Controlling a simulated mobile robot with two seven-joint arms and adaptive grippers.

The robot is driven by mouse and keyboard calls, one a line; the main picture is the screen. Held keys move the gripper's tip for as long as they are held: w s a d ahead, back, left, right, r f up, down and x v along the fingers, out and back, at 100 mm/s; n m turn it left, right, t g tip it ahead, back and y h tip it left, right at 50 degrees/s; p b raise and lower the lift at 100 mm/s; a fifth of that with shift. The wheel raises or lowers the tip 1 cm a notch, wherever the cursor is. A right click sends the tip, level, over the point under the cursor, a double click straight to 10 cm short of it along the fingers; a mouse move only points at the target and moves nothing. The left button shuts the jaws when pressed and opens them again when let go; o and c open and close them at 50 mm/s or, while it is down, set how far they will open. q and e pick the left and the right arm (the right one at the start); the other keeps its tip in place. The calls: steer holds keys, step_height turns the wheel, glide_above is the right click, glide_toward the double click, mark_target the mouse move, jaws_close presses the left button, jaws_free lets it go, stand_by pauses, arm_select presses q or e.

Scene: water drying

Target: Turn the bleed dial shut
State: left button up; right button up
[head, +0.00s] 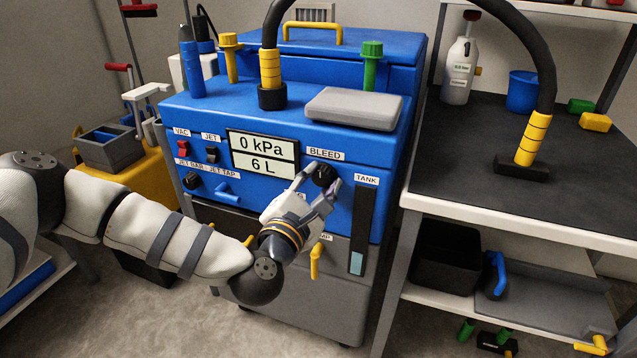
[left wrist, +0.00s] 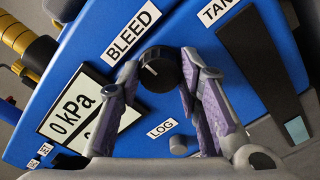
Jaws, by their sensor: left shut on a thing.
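The bleed dial (head: 324,176) is a black round knob on the front of a blue machine (head: 225,135), under the BLEED label (head: 325,154). It also shows in the left wrist view (left wrist: 160,68), with a short white mark on its face. My left gripper (head: 321,182) has its two fingers on either side of the dial and is shut on it. In the left wrist view the purple-padded fingertips (left wrist: 158,72) flank the dial. My right gripper is not in view.
A display (head: 262,154) left of the dial reads 0 kPa and 6 L. The tank gauge (head: 362,230) is just right of the dial. A grey box (head: 353,108) and a thick black hose (head: 275,40) sit on top. A dark bench (head: 450,160) stands at the right.

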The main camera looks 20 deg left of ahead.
arm_select(q)
steer(key=o, duration=1.1)
steer(key=shift+o, duration=0.2)
steer(key=s, duration=1.2)
steer(key=shift+a, duration=0.2)
